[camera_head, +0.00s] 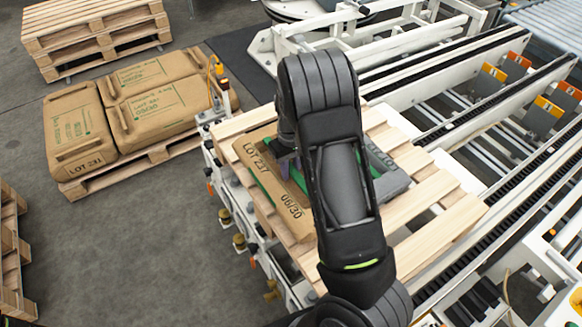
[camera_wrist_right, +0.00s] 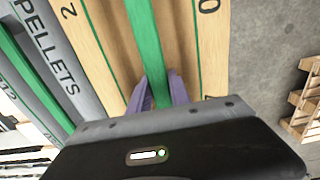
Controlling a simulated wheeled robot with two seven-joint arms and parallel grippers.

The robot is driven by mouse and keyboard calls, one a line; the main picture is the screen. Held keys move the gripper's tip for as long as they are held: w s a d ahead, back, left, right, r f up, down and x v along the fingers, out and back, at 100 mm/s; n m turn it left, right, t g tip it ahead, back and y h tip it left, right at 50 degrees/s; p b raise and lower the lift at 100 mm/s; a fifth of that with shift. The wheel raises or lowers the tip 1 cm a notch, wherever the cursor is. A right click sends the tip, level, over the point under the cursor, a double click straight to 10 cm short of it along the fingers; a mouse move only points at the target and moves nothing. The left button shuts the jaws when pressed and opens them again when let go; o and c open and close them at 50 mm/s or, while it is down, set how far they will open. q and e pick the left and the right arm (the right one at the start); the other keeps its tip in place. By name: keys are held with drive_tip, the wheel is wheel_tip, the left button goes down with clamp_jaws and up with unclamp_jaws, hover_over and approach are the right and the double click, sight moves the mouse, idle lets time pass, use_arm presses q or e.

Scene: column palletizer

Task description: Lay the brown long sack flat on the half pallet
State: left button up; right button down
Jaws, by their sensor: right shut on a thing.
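The brown long sack (camera_head: 262,158), printed LOT 237 and 06/30 with a green band, lies level over the left part of the half pallet (camera_head: 437,188); whether its underside touches the slats is hard to tell. My right gripper (camera_head: 289,166) points down at its middle, shut on its raised green band. The wrist view shows the purple fingers (camera_wrist_right: 160,92) on either side of the band on the brown sack (camera_wrist_right: 187,45). My right arm hides much of the sack. My left gripper is not in view.
A grey sack (camera_head: 388,172) marked PELLETS lies beside the brown sack on the half pallet. A pallet with several brown sacks (camera_head: 150,75) is at left, with stacked empty pallets (camera_head: 95,35) behind it. Conveyor rails (camera_head: 440,120) run along the right.

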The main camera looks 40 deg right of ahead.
sight(291, 169)
drive_tip(key=shift+w+f, duration=0.1)
drive_tip(key=shift+f, duration=1.6)
drive_tip(key=shift+f, duration=0.15)
drive_tip(key=c, duration=1.2)
unclamp_jaws()
drive_tip(key=shift+f, duration=0.1)
drive_tip(key=r, duration=1.2)
drive_tip(key=shift+s+r+b, duration=0.15)
drive_tip(key=shift+s+b, duration=0.05)
drive_tip(key=shift+b, duration=0.1)
